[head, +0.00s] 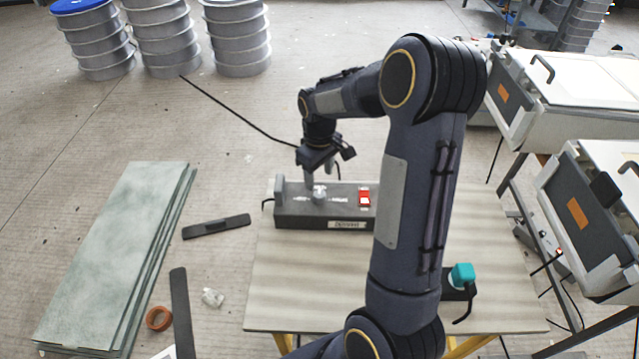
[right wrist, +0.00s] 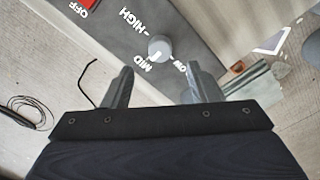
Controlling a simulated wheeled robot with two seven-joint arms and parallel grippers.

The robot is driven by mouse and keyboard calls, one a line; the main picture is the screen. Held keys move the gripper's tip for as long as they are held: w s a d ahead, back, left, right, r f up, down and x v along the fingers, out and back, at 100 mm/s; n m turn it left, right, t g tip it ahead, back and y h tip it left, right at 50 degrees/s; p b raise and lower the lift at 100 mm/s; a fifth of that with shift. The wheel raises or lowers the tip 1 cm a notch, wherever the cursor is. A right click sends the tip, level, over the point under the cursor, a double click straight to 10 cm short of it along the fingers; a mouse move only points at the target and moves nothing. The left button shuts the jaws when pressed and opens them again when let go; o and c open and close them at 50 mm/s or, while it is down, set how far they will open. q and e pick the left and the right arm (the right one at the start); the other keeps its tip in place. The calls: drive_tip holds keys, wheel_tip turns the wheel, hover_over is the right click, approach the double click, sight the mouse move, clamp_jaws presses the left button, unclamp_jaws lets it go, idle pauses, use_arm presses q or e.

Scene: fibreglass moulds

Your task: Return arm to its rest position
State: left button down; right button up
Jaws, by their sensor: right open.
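My right arm reaches over the table from the front in the head view. Its gripper (head: 322,180) is at the control box (head: 300,218), by the round grey knob (head: 319,194). In the right wrist view the two fingers of the gripper (right wrist: 158,88) stand apart and the knob (right wrist: 159,47) shows beyond and between their tips. The gripper holds nothing. The knob's white mark points toward the word MID. My left gripper is not in view.
The table (head: 300,285) is mostly bare. A teal plug (head: 461,275) with a black cable sits at its right. Stacked green-grey boards (head: 120,250), dark strips (head: 216,226) and an orange tape roll (head: 158,318) lie at left. White-lidded machines (head: 600,200) stand at right.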

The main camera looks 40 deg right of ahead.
drive_tip(key=shift+r, duration=0.65)
drive_tip(key=shift+r, duration=0.15)
drive_tip(key=s+a+r+m+t+y, duration=0.1)
drive_tip(key=s+a+r+t+y, duration=0.1)
drive_tip(key=s+a+r, duration=0.3)
drive_tip(key=s+a+r+m+t+y, duration=0.1)
drive_tip(key=s+a+r, duration=0.4)
drive_tip(key=s+a, duration=0.6)
drive_tip(key=s+m+t, duration=0.1)
drive_tip(key=s+t, duration=0.1)
drive_tip(key=s, duration=0.3)
drive_tip(key=shift+a+m+t+y, duration=0.3)
drive_tip(key=shift+a+y, duration=0.05)
drive_tip(key=shift+y, duration=0.05)
